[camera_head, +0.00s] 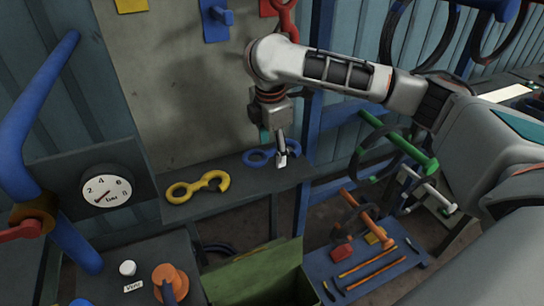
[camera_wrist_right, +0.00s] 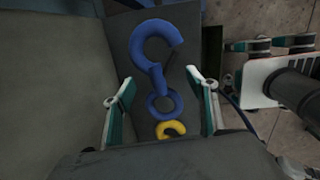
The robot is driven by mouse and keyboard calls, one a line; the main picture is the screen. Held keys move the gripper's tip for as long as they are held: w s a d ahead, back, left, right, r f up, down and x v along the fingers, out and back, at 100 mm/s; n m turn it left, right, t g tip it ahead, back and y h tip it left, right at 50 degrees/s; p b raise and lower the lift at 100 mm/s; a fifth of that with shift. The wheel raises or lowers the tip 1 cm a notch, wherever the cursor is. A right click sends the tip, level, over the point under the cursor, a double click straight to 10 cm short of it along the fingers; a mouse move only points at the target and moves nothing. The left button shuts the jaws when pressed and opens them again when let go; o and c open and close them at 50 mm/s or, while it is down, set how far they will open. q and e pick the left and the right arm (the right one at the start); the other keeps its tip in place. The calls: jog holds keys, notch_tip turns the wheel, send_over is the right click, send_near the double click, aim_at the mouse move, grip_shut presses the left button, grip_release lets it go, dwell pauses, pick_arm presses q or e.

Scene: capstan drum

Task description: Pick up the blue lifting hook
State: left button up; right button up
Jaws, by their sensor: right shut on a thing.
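The blue lifting hook (camera_head: 257,158) is at the right part of a dark shelf (camera_head: 228,190), against the grey panel. In the right wrist view the blue hook (camera_wrist_right: 153,42) shows its open curve at the top and its ring below. My right gripper (camera_head: 281,157) reaches down over the hook's right part and is shut on it. In the wrist view its two fingers (camera_wrist_right: 163,98) stand either side of the hook; the contact itself is not clear. My left gripper is not in view.
A yellow hook (camera_head: 197,186) lies on the shelf left of the blue one. A pressure gauge (camera_head: 106,191) is further left. Green and white handles (camera_head: 405,148) stick out on the right. A blue tool board (camera_head: 365,262) and an olive box (camera_head: 262,277) are below.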

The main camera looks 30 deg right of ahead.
aim_at(273, 149)
notch_tip(273, 149, up, 3)
jog(key=s+a, duration=0.1)
jog(key=s, duration=1.8)
jog(key=shift+s+f, duration=0.2)
jog(key=shift+s, duration=0.1)
jog(key=shift+w, duration=0.1)
